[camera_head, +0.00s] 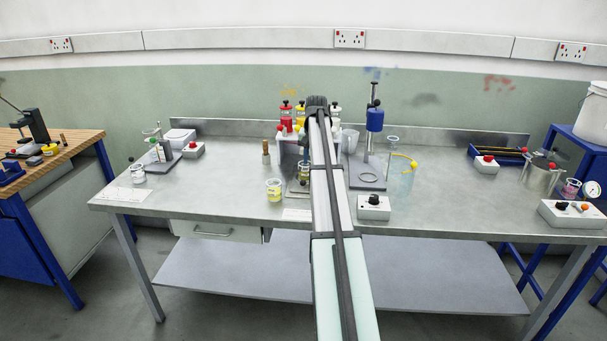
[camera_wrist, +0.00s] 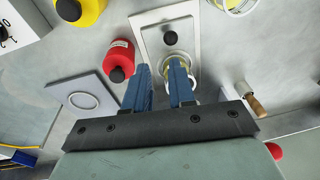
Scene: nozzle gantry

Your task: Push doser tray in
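The doser tray (camera_wrist: 150,38) is a pale rectangular plate with a black knob (camera_wrist: 170,38) in the wrist view. A cup with yellowish contents (camera_wrist: 194,62) stands on it, partly hidden by a finger. In the head view, part of the tray (camera_head: 297,188) shows left of my arm, low at the front of the nozzle gantry (camera_head: 289,146). In the head view my arm hides much of the gantry.
Red and yellow bottles stand on the gantry, one red bottle (camera_wrist: 121,55) close beside my fingers. A control box (camera_head: 374,207) and a blue-topped stand (camera_head: 375,120) are at right. The table's front left is mostly clear.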

